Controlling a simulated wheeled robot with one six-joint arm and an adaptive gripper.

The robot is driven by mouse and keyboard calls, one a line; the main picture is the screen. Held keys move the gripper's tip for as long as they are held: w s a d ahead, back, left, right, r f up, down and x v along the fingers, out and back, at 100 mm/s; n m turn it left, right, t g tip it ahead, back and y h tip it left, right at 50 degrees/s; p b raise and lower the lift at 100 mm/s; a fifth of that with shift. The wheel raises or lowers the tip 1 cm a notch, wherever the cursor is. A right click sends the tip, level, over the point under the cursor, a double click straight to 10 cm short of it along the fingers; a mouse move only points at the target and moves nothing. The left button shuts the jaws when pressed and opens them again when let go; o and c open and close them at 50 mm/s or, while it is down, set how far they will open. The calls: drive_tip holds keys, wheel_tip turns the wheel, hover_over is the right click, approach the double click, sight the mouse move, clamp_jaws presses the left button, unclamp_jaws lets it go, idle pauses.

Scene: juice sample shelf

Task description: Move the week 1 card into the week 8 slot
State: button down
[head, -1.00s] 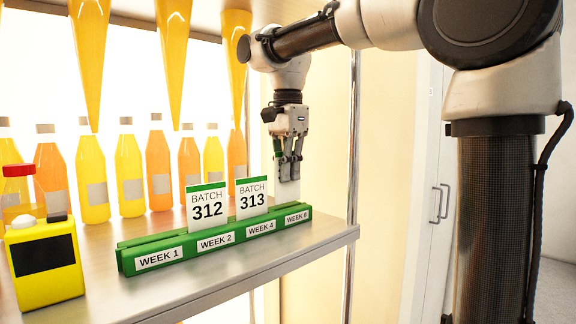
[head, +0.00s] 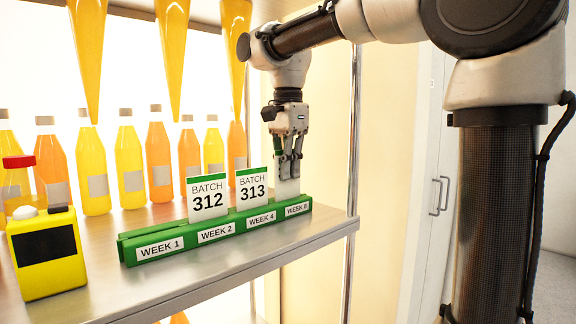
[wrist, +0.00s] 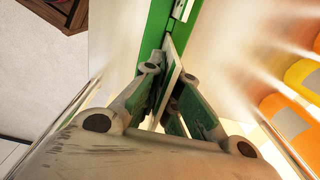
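The green card holder (head: 150,236) lies along the shelf with slots labelled WEEK 1, WEEK 2, WEEK 4 and WEEK 8. The week 1 slot (head: 160,247) shows no card. My gripper (head: 291,170) is at the week 8 slot (head: 297,208) at the right end. It is shut on a white card (head: 287,187) with a green top, which stands upright at that slot. The card (wrist: 172,62) is between the fingertips in the wrist view. Its print is hidden, and I cannot tell whether its lower edge is fully seated.
The batch 312 card (head: 207,198) stands at week 2 and the batch 313 card (head: 252,189) at week 4, left of my gripper. Several juice bottles (head: 130,165) stand behind. A yellow device (head: 46,255) is at left. A metal post (head: 353,130) is close at right.

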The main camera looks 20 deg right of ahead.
sight(284, 190)
drive_tip(key=shift+f, duration=1.25)
idle(0.4)
drive_tip(key=c, duration=1.6)
unclamp_jaws()
drive_tip(key=shift+o, duration=0.2)
